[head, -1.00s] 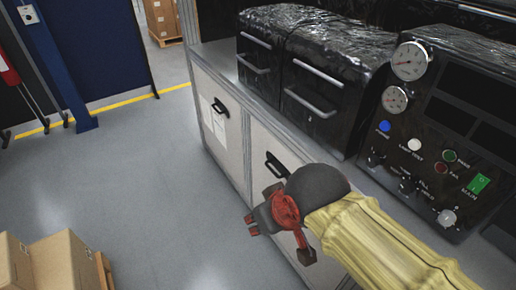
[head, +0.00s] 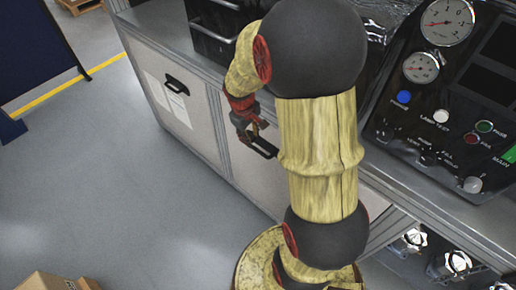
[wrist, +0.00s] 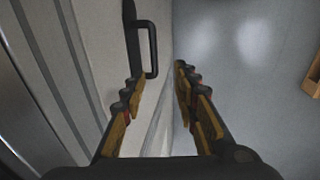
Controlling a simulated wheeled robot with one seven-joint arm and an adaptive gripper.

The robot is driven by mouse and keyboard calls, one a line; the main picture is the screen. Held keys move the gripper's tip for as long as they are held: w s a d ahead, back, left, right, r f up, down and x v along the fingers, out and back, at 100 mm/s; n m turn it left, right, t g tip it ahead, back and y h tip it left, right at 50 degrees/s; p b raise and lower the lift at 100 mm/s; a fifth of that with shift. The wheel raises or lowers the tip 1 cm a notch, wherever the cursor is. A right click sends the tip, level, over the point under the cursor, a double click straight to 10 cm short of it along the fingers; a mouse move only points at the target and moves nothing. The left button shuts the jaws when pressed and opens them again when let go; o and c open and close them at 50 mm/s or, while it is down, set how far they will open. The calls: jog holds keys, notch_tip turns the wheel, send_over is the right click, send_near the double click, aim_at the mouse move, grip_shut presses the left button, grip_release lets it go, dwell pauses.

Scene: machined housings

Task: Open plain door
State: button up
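The plain door (head: 243,172) is a pale cabinet front under the workbench, right of a door bearing papers. Its black bar handle (head: 265,149) stands out from the face, partly behind my gripper. My gripper (head: 246,126) is at the handle's upper left end in the head view. In the wrist view my gripper (wrist: 156,88) is open, with its two fingers apart and empty. The black handle (wrist: 152,48) stands ahead, in line with the gap between the fingers. Contact with it cannot be told. The door looks closed, though my arm covers part of it.
The neighbouring door (head: 150,82) has papers and its own black handle (head: 177,86). A control panel (head: 440,110) with gauges stands on the bench at right. Metal fittings (head: 410,241) sit below the bench at lower right. Cardboard boxes (head: 50,282) are at lower left.

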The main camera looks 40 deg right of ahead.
aim_at(259, 151)
jog(key=d+f+b, duration=0.1)
jog(key=f, duration=0.2)
jog(key=d+f+b, duration=0.1)
jog(key=f, duration=0.3)
jog(key=d+f+b, duration=0.1)
jog(key=f, duration=0.3)
jog(key=shift+d, duration=0.3)
jog(key=shift+c, duration=0.2)
jog(key=c, duration=0.7)
grip_shut()
